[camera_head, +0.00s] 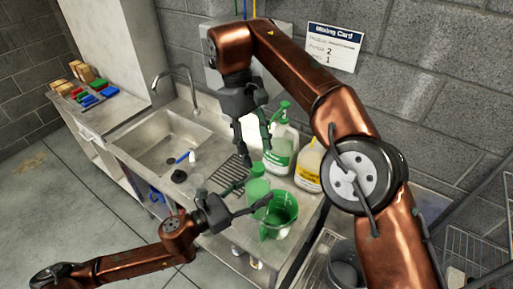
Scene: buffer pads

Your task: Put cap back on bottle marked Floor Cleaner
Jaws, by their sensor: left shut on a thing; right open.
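A white bottle with a green label (280,152) and a green top stands on the counter by the wall. A white jug with a yellow label (307,178) stands to its right. The writing on both is too small to read, so I cannot tell which says Floor Cleaner. My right gripper (253,138) is open with its fingers pointing down, just left of the green-topped bottle. My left gripper (258,205) is low at the counter front, shut at the near left side of a green pitcher (280,222). I cannot identify a loose cap for certain.
A Mixing Card (333,47) hangs on the wall.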

